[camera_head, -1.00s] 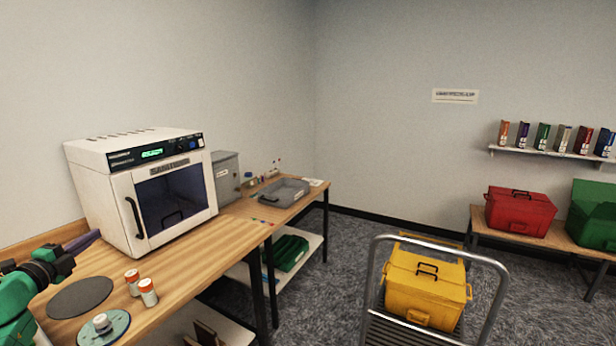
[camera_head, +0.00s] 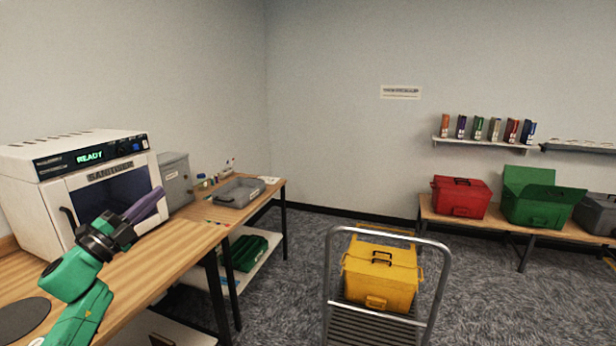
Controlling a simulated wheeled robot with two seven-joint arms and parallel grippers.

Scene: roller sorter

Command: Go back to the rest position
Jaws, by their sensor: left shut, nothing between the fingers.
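My left gripper (camera_head: 146,205) is on a green and black arm that comes in from the lower left. Its purple-grey fingers are together with nothing between them, pointing up and right. It is in front of the white sanitizer (camera_head: 35,205), covering part of its door, and above the wooden table (camera_head: 180,246). I cannot tell whether it touches anything. My right gripper is not in view.
A cart (camera_head: 440,290) carrying a yellow box (camera_head: 380,275) stands ahead on the carpet. A red box (camera_head: 461,197) and an open green box (camera_head: 535,205) sit on a bench at right. A grey tray (camera_head: 238,192) lies on the farther table. Carpet is clear right of the cart.

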